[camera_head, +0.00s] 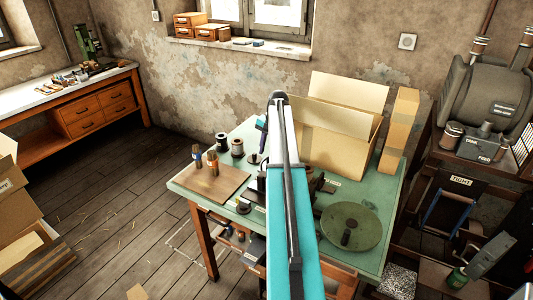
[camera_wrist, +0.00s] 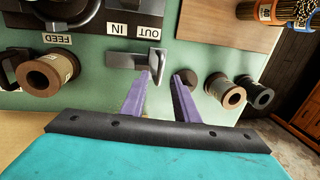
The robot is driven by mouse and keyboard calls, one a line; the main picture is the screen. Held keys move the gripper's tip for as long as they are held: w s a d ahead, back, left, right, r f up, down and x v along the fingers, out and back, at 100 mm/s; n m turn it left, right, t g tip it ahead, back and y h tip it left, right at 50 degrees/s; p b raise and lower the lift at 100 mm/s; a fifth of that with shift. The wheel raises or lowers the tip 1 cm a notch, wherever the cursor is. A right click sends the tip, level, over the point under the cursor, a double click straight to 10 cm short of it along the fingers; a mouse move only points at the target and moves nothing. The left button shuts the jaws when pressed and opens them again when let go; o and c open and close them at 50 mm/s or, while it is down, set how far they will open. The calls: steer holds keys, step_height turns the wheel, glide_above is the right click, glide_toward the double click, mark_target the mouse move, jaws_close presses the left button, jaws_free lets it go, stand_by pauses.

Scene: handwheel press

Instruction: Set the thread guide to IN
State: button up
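The thread guide (camera_wrist: 134,60) is a small grey metal piece on the green bench top in the wrist view. It lies just below the OUT label (camera_wrist: 149,33) and the IN label (camera_wrist: 117,29). Its bent right end is on the OUT side. My gripper (camera_wrist: 161,77) points at the bench with two purple fingers spread apart and nothing clearly between them. The left fingertip is close to the guide's right end; I cannot tell if they touch. In the head view my arm hides the guide and gripper.
Two more spools (camera_wrist: 224,90) (camera_wrist: 255,92) and a dark round knob (camera_wrist: 188,77) are to the right. A wooden board (camera_wrist: 228,22) lies beyond. In the head view an open cardboard box (camera_head: 335,140) stands on the bench.

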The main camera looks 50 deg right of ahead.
mark_target(265, 163)
steer(key=shift+w+f, duration=0.2)
steer(key=shift+f, duration=0.9)
steer(key=shift+c, duration=0.4)
jaws_close()
steer(key=shift+a, duration=0.1)
